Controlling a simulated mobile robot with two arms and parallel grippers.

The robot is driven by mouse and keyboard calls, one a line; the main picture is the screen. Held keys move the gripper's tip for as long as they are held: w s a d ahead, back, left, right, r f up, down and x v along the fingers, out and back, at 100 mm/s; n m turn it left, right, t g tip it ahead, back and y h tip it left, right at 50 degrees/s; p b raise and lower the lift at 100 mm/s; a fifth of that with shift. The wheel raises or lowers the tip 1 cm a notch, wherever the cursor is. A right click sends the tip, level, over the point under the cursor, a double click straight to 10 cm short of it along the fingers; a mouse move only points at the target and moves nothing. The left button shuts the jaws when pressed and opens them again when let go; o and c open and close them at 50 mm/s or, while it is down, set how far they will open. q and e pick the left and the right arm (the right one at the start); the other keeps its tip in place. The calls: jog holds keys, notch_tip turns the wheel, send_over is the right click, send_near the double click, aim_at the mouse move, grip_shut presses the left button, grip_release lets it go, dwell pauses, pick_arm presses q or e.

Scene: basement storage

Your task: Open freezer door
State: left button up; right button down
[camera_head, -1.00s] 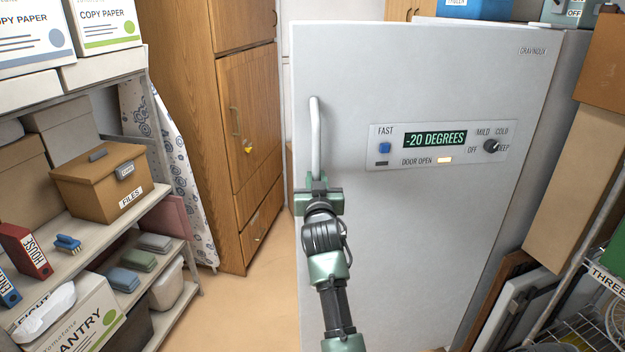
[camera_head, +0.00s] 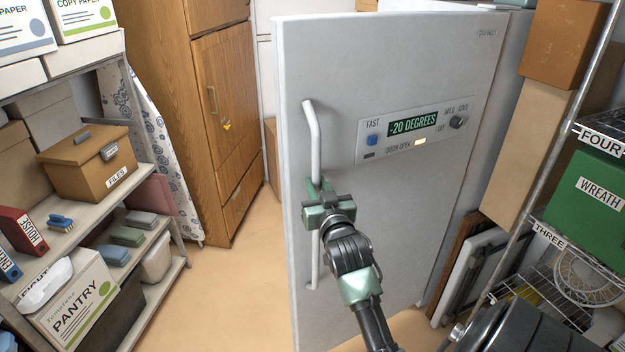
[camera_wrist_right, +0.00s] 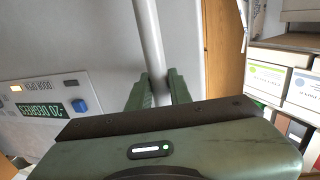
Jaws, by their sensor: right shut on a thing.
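The freezer door (camera_head: 400,210) is a tall pale grey panel with a control panel reading -20 DEGREES and a lit "door open" lamp (camera_head: 420,142). It stands ajar, turned at an angle to the freezer body (camera_head: 510,85). A long vertical handle (camera_head: 313,132) runs near its left edge. My right gripper (camera_head: 318,197) is shut on the middle of the handle. In the right wrist view the handle (camera_wrist_right: 150,35) passes between the fingers of the gripper (camera_wrist_right: 162,90). My left gripper is not in view.
A wooden cabinet (camera_head: 215,110) stands behind at the left, with clear floor (camera_head: 235,290) before it. A loaded shelf with a pantry box (camera_head: 75,300) is at far left. A wire rack with a green wreath box (camera_head: 590,205) and leaning frames (camera_head: 465,270) are at the right.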

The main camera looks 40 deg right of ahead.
dwell(0.3)
jog(key=c, duration=1.3)
grip_release()
jog(key=shift+d, duration=0.1)
jog(key=shift+s, duration=0.1)
jog(key=b+v, duration=0.2)
jog(key=v, duration=0.4)
jog(key=shift+s+f+b, duration=0.2)
jog(key=shift+s+b, duration=0.05)
jog(key=shift+b, duration=0.05)
jog(key=shift+s+a+r, duration=0.1)
jog(key=shift+s+a, duration=0.35)
jog(key=shift+s, duration=0.05)
